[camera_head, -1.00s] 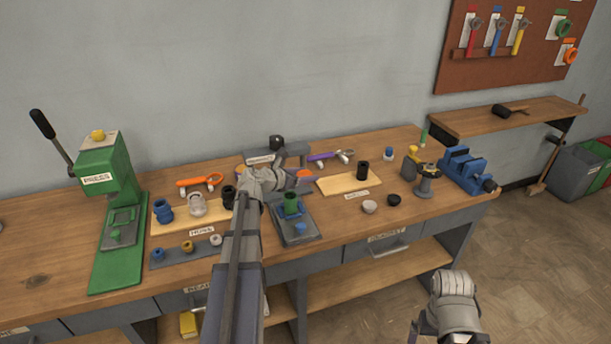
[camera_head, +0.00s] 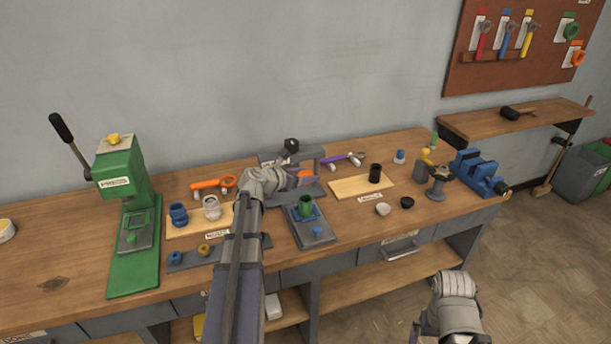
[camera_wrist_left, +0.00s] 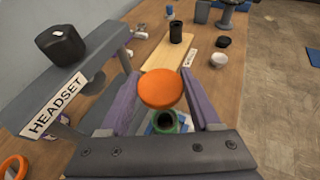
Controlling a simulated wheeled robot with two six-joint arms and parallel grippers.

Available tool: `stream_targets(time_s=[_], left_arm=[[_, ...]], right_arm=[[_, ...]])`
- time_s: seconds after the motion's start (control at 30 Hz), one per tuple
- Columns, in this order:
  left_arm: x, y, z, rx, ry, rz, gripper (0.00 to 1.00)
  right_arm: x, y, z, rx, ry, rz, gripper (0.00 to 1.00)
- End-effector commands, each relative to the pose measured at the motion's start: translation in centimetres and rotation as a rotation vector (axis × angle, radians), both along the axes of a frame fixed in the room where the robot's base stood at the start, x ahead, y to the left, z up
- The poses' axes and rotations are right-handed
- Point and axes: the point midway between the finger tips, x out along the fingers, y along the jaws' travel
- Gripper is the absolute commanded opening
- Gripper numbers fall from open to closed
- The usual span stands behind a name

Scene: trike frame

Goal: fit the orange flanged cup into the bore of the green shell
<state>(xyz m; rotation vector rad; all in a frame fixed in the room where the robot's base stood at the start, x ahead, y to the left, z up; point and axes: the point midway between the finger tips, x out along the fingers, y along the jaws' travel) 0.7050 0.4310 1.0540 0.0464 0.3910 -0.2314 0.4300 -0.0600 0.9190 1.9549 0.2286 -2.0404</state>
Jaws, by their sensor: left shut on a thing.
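The orange flanged cup (camera_wrist_left: 161,90) is between the two purple fingers of my left gripper (camera_head: 304,178) in the left wrist view, its round orange face toward the camera. The fingers are shut on it. The green shell (camera_head: 306,207) stands upright in a blue holder on a grey fixture, just below the gripper in the head view. In the left wrist view the shell (camera_wrist_left: 167,123) shows its dark open bore just below the cup in the picture. The cup appears apart from the shell. My right arm is at the lower right; its fingers are mostly out of frame.
A grey frame (camera_wrist_left: 85,62) labelled HEADSET stands close beside the left gripper. A wooden board (camera_head: 350,188) with a black cylinder (camera_head: 375,173) lies to the right. A green press (camera_head: 122,185) stands at left, and a blue vise (camera_head: 478,172) at right.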

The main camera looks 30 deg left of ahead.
Motion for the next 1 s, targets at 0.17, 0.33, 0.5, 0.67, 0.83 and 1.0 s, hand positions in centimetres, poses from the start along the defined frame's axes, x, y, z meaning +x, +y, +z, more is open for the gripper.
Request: stream_targets(time_s=[0.17, 0.33, 0.5, 0.67, 0.83, 1.0], left_arm=[[0.0, 0.0, -1.9, 0.000, 0.000, 0.000, 0.04], [0.0, 0.0, -3.5, 0.000, 0.000, 0.000, 0.04], [0.0, 0.0, -4.6, 0.000, 0.000, 0.000, 0.04], [0.0, 0.0, -4.9, 0.000, 0.000, 0.000, 0.04], [0.0, 0.0, -4.8, 0.000, 0.000, 0.000, 0.04], [0.0, 0.0, -4.8, 0.000, 0.000, 0.000, 0.04]], right_arm=[[0.0, 0.0, -1.9, 0.000, 0.000, 0.000, 0.99], [0.0, 0.0, -3.5, 0.000, 0.000, 0.000, 0.99], [0.0, 0.0, -4.6, 0.000, 0.000, 0.000, 0.99], [0.0, 0.0, -4.9, 0.000, 0.000, 0.000, 0.99], [0.0, 0.0, -4.8, 0.000, 0.000, 0.000, 0.99], [0.0, 0.0, -4.8, 0.000, 0.000, 0.000, 0.99]])
